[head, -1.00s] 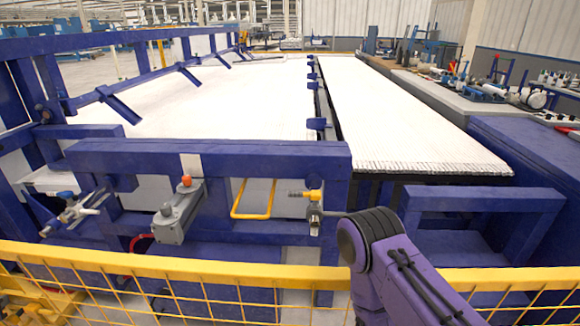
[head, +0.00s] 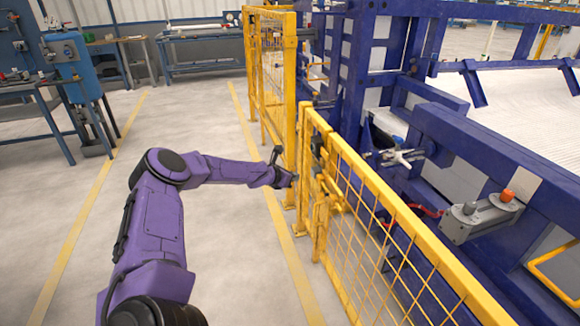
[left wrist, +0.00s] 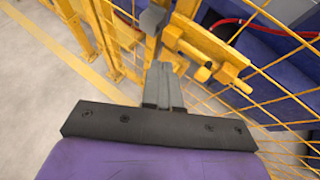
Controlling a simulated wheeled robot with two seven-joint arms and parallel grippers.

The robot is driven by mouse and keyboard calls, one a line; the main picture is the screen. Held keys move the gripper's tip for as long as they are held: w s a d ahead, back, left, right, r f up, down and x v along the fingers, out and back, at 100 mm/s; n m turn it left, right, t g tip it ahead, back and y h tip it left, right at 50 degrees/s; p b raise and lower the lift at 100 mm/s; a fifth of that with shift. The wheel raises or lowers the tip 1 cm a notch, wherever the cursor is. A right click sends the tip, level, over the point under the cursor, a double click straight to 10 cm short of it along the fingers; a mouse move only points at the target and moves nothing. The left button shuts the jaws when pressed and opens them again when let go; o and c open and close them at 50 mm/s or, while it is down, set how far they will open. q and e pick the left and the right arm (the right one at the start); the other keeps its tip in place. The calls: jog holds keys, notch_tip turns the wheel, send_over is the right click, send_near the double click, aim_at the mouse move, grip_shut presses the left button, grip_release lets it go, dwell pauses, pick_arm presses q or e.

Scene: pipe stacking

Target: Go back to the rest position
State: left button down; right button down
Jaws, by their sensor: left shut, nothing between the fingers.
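My left arm reaches in from the lower left of the head view. My left gripper (head: 284,178) is at its end, beside the yellow fence gate post. In the left wrist view the fingers of my left gripper (left wrist: 163,80) are together, with nothing between them. They point toward the yellow latch (left wrist: 205,55) on the fence. I cannot tell whether they touch the fence. My right gripper is in neither current view.
A yellow mesh fence (head: 385,235) runs from the middle to the lower right, with a blue frame machine (head: 500,150) behind it. A taller yellow fence panel (head: 270,80) stands behind the gripper. Open floor (head: 205,110) lies to the left, with a blue drill press (head: 70,65) farther back.

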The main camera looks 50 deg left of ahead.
pick_arm(q)
jog(key=shift+s+a+r, duration=0.15)
jog(key=shift+s+r, duration=0.15)
jog(key=shift+s, duration=0.25)
